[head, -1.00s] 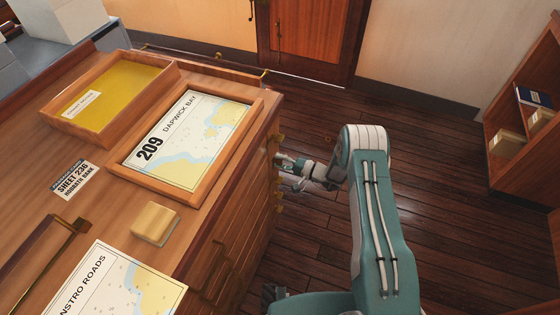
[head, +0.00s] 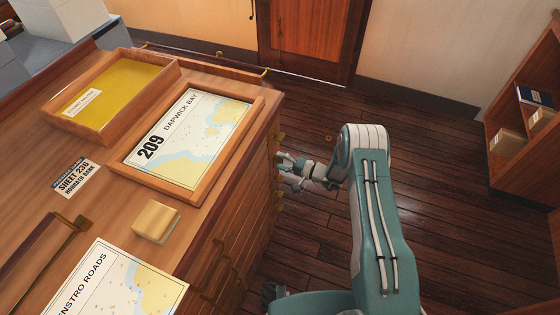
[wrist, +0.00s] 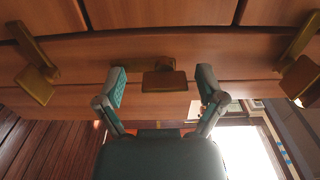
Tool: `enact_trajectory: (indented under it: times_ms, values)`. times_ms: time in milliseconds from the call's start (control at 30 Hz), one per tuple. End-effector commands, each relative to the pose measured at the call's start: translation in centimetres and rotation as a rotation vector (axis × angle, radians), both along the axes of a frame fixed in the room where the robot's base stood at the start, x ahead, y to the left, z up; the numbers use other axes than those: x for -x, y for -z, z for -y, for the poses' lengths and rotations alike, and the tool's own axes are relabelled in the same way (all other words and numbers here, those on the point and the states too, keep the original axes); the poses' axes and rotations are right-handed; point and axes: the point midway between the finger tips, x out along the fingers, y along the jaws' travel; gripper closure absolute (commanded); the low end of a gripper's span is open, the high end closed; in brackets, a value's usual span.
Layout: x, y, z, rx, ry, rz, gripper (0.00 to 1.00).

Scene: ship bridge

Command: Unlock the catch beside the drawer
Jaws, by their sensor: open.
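In the wrist view a brass catch (wrist: 164,81) with a flat square tab sits on the wooden drawer front (wrist: 205,48). My gripper (wrist: 162,86) is open, with one green-padded finger on each side of that tab. I see gaps between the fingers and the tab, though depth is hard to judge. In the head view my gripper (head: 284,166) is beside the right face of the chart cabinet (head: 243,222), close to its brass fittings. The catch between my fingers is hard to make out there.
Similar brass catches are at the left (wrist: 38,84) and right (wrist: 299,76) in the wrist view. A framed chart (head: 190,138), a yellow-lined tray (head: 168,75) and a small block (head: 155,222) rest on the cabinet. The dark floor (head: 430,160) right of my arm is clear.

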Motion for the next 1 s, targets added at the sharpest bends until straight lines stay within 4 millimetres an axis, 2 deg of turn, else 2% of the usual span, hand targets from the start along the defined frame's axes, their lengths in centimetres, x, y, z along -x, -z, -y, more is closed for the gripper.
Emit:
enact_trajectory:
  times_ms: [233, 700, 833, 1000]
  values:
    - [0.1, -0.1, 0.8, -0.001, 0.003, 0.003, 0.11]
    - [3.2, 0.0, 9.3, 0.000, 0.005, -0.001, 0.11]
    - [3.8, 0.1, 10.7, 0.000, 0.003, 0.000, 0.11]
    - [4.0, 0.1, 11.2, 0.000, 0.000, 0.000, 0.11]
